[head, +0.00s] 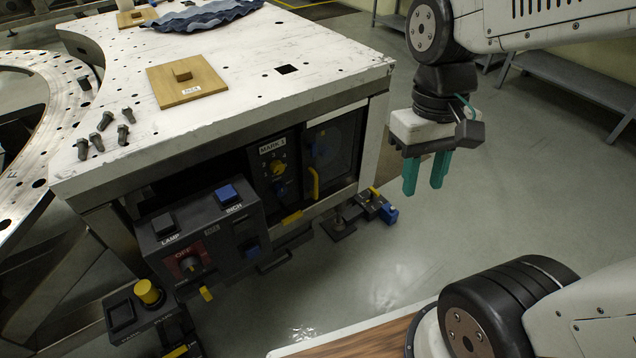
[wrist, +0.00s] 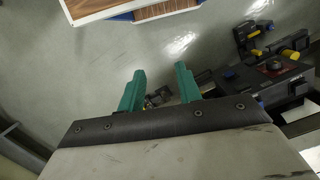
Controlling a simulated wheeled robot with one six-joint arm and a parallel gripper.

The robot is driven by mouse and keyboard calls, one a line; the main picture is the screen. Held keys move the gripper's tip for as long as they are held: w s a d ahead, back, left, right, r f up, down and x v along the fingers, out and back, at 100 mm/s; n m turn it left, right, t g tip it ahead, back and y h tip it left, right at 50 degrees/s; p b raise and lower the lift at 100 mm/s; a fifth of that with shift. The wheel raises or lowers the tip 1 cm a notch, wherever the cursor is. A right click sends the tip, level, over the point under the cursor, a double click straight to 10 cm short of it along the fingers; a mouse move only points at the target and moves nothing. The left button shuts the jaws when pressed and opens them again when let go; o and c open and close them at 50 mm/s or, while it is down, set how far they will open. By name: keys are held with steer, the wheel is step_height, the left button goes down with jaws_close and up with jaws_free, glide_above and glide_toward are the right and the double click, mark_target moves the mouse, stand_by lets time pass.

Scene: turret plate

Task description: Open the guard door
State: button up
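The guard door (head: 340,140) is a dark-framed, see-through panel in the front of the white-topped table. It looks closed, flush with the front. A yellow upright handle (head: 314,182) stands at its left side. My gripper (head: 424,188) hangs to the right of the table's corner, fingers pointing down, apart from the door. Its two teal fingers stand apart with nothing between them. They also show in the wrist view (wrist: 160,70), over the floor. I cannot make out the door in the wrist view.
Left of the door is the MARK 1 panel (head: 266,168). A control box (head: 183,225) with LAMP and INCH buttons juts out lower left; it also shows in the wrist view (wrist: 250,88). Low blue-and-yellow fittings (head: 378,206) lie below the door. Floor (head: 480,210) around my gripper is clear.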

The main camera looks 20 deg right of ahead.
steer(key=w+f, duration=1.2)
steer(key=n+t+y, duration=0.1)
steer(key=t+y, duration=0.1)
steer(key=t, duration=1.8)
glide_toward(317, 187)
steer(key=w, duration=0.5)
steer(key=w+a, duration=0.1)
steer(key=w, duration=0.4)
steer(key=shift+w+a+r, duration=0.15)
steer(key=shift+w+r, duration=0.05)
steer(key=shift+w, duration=0.2)
jaws_close()
